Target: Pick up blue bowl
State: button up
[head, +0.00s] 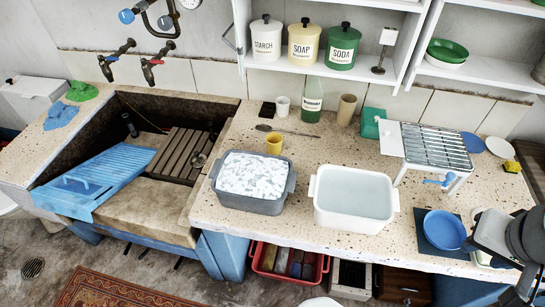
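The blue bowl (444,230) stands upright and looks empty. It rests on a dark blue mat (432,249) near the front right of the speckled stone counter. Part of my arm enters at the lower right, close to the right side of the bowl. The fingers of my gripper cannot be made out, and nothing visible touches the bowl.
A metal rack with a blue tap (436,147) stands behind the bowl. A white basin of water (354,197) and a grey basin of suds (253,179) stand to the left. Blue plates (472,142) lie behind right. A yellow sponge (512,167) lies at the right.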

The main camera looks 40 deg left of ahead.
aim_at(442, 229)
jog(key=u, duration=0.5)
jog(key=k, duration=0.1)
jog(key=u, duration=2.75)
jog(key=k, duration=1.1)
jog(key=z, duration=1.05)
jog(key=i, duration=1)
jog(key=u, duration=0.1)
